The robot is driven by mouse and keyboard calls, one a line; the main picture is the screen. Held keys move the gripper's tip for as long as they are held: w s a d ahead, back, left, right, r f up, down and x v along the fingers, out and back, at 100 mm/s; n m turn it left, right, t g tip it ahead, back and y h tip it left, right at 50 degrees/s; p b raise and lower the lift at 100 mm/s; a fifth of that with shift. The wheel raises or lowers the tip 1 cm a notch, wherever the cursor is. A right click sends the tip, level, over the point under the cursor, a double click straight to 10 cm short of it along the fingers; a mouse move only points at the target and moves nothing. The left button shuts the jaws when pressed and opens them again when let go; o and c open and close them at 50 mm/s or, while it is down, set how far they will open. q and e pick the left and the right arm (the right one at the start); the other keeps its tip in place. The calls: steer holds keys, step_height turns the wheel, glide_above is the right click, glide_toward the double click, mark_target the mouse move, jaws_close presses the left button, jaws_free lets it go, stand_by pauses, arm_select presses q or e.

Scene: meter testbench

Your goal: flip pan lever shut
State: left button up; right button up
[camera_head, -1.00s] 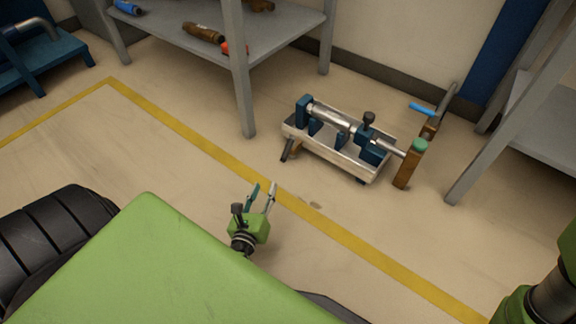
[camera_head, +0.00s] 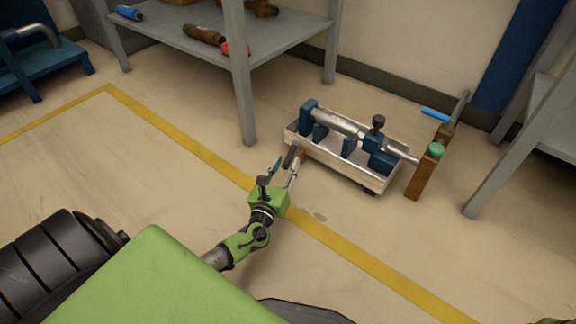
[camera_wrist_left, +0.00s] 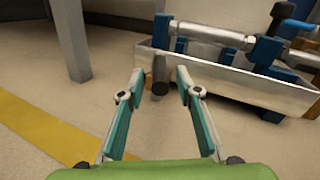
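The testbench (camera_head: 345,140) stands on the floor right of centre in the head view, with a silver cylinder over a pale pan (camera_head: 335,158). A lever with a dark grip (camera_head: 290,157) sticks out at the pan's near left corner. In the left wrist view the dark grip (camera_wrist_left: 160,76) shows between or just beyond my fingertips; I cannot tell the exact depth. My left gripper (camera_head: 285,169) is open, its fingers pointing at the lever. The left wrist view shows its fingers (camera_wrist_left: 160,84) apart.
A grey shelf (camera_head: 275,45) holds tools behind, and its leg (camera_head: 242,90) stands left of the bench. A wooden post with a green knob (camera_head: 425,168) is at the bench's right end. Another shelf leg (camera_head: 515,145) is at right. The floor in front is clear.

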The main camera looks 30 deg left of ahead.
arm_select(q)
steer(key=shift+x, duration=1.05)
jaws_close()
